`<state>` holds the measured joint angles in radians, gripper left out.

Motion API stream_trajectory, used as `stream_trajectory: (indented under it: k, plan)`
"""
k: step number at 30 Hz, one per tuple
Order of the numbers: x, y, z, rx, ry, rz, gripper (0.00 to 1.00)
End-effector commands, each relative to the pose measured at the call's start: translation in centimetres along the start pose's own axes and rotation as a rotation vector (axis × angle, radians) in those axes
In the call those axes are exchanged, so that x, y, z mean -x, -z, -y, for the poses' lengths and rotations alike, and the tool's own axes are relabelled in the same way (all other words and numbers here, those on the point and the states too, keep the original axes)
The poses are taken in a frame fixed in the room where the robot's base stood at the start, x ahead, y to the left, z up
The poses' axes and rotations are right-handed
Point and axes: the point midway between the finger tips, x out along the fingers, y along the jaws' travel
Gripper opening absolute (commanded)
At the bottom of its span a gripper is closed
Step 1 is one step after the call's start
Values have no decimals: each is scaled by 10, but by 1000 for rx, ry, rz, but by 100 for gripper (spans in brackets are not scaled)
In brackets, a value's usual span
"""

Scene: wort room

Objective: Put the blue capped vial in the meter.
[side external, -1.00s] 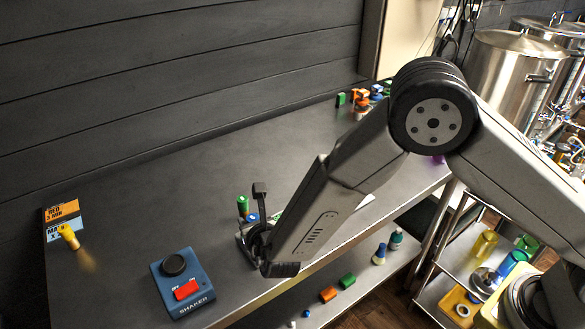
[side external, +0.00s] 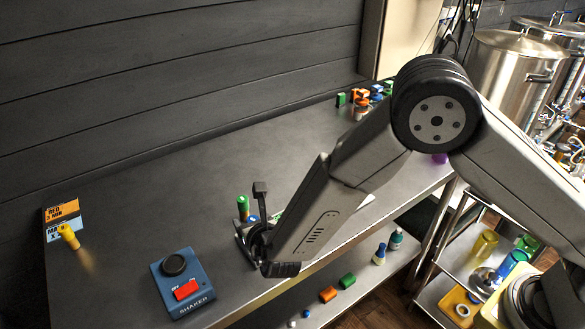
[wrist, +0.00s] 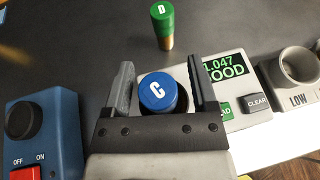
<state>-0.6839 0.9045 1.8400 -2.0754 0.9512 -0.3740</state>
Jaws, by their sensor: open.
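The blue capped vial (wrist: 158,92), marked C, stands upright between the two fingers of my gripper (wrist: 162,82) in the wrist view. The fingers are apart, with a gap on each side of the cap. A dark ring shows around the cap; the vial's body is hidden below it. The meter (wrist: 240,75) is the pale box to the right, its screen reading 1.047 GOOD. It looks as if the vial sits at the meter's left end, but my gripper hides the join. In the side view my gripper (side external: 250,222) is low over the table, largely covering the meter.
A green capped vial (wrist: 163,25), marked D, stands behind. A grey cup marked LOW (wrist: 298,70) is to the right. The blue shaker (side external: 182,283) is to the left, a yellow vial (side external: 68,236) by cards farther left. The table's middle is clear.

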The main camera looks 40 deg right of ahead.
Motion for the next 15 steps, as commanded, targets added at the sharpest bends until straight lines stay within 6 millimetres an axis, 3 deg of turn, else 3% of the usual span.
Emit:
stream_trajectory:
  k: [15]
  plan:
    - [82,0,-1,2,-5,0,74]
